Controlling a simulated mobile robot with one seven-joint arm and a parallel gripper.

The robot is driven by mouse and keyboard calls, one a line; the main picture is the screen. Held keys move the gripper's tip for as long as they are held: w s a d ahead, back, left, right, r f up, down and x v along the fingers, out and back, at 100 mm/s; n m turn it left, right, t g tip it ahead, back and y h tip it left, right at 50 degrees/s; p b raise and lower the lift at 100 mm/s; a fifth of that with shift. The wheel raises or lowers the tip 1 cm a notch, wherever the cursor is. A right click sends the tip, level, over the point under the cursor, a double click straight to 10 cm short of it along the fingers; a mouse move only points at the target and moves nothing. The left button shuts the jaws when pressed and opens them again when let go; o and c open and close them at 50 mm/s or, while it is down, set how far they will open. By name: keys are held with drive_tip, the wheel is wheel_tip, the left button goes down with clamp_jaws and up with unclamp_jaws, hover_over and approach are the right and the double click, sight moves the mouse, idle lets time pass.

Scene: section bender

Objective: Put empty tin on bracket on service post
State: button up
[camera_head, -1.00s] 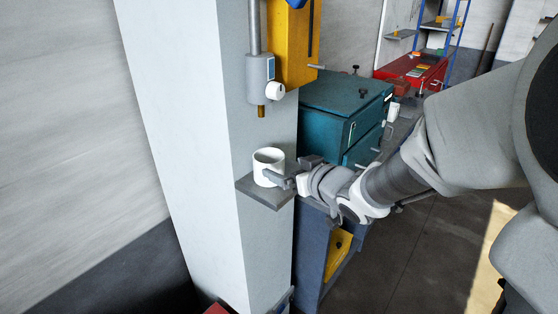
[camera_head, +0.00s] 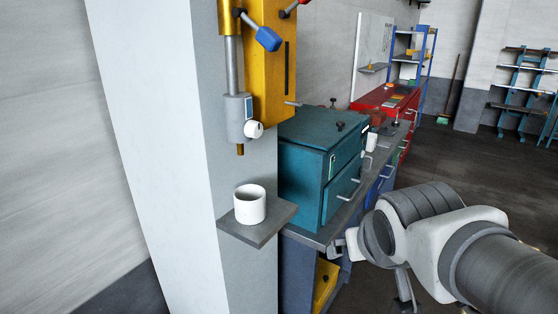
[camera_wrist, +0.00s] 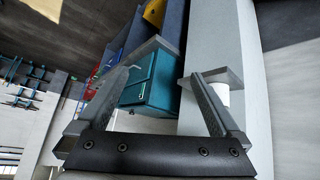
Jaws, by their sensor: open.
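The empty tin (camera_head: 250,204) is a white, open-topped cylinder. It stands upright on the grey bracket (camera_head: 262,232) that juts from the pale service post (camera_head: 190,262). My gripper (camera_head: 340,246) is to the right of the bracket in the head view, apart from the tin, and partly hidden by my own wrist. In the wrist view my gripper (camera_wrist: 158,76) is open with nothing between its fingers. A small part of the tin (camera_wrist: 223,94) shows there beside the right finger, which hides the rest.
Above the tin, a grey cylinder with a brass tip (camera_head: 238,118) hangs beside a yellow machine body (camera_head: 268,75). A teal drawer cabinet (camera_head: 312,160) stands on a workbench behind the bracket. Open floor (camera_head: 470,160) lies to the right.

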drive_tip(key=s+a+g+y, duration=0.1)
drive_tip(key=s+a+g, duration=0.1)
drive_tip(key=s, duration=0.5)
drive_tip(key=shift+s+f, duration=0.3)
drive_tip(key=shift+s, duration=0.05)
wheel_tip(320, 180, down, 2)
drive_tip(key=shift+f+b, duration=0.1)
drive_tip(key=shift+b, duration=0.9)
